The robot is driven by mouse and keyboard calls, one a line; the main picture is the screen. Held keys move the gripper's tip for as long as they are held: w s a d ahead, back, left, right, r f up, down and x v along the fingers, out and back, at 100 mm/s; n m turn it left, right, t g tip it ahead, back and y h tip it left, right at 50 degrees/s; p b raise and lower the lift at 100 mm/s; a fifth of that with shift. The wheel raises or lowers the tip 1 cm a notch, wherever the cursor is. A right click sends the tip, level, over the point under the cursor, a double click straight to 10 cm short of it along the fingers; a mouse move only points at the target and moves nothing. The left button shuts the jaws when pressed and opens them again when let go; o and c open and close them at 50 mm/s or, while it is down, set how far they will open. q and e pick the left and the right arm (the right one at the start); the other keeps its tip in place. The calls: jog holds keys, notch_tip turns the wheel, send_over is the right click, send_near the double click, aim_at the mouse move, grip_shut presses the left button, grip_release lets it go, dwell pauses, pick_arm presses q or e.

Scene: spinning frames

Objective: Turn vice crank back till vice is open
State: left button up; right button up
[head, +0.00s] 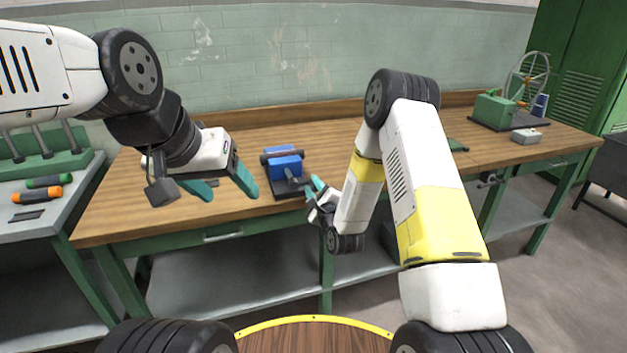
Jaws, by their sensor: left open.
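The blue vice (284,161) stands on a dark base plate (284,192) near the front edge of the wooden workbench. A grey part, possibly its crank, shows at the vice's front right, but it is small and partly hidden. My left gripper (222,186) is open and empty, with teal fingers hanging above the bench to the left of the vice. My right gripper (315,188) is at the right front of the vice, close to that grey part. Its fingers are small and overlapped, so I cannot tell whether they are open, shut or touching the part.
The wooden workbench (130,205) has free surface around the vice. A green machine with a large wheel (490,108) and a grey box (526,136) stand at the far right. Screwdrivers (38,194) lie on the grey table at left.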

grip_shut()
jog(key=shift+r, duration=0.15)
